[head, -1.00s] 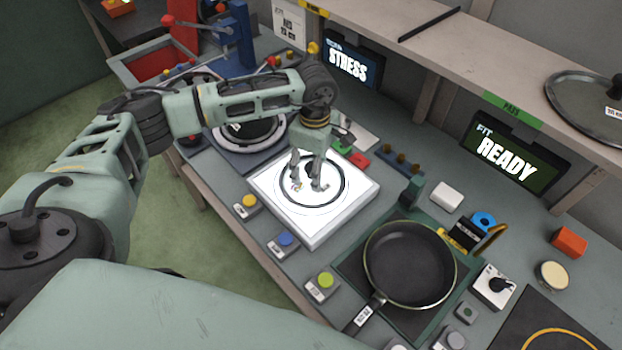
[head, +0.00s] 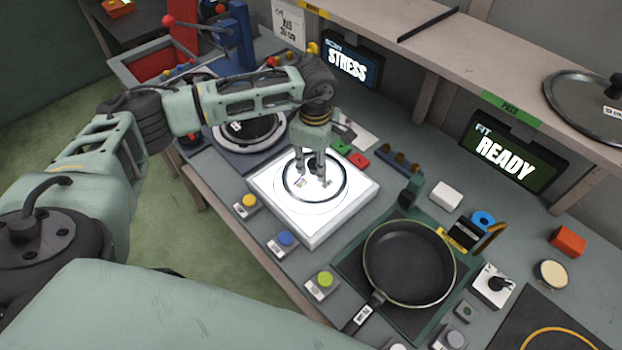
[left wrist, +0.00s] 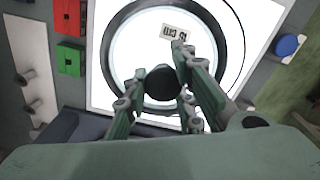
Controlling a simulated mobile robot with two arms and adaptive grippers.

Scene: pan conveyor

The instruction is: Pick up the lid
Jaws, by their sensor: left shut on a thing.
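The lid is clear glass with a dark rim (head: 347,178) and a black knob, over the bright white square panel (head: 262,190). The left wrist view shows the rim (left wrist: 107,62), the round black knob (left wrist: 160,84) and a small white label (left wrist: 180,33). My left gripper (head: 312,178) points down over the lid, shut on its knob, which sits between the fingers. The lid appears slightly above the panel, roughly level; the gap is hard to judge. My right gripper is not in view.
A black frying pan (head: 408,262) rests on a green stand at the right. Another lid (head: 573,100) lies on the shelf (head: 455,65). Coloured buttons, including a blue one (head: 285,240), line the bench front.

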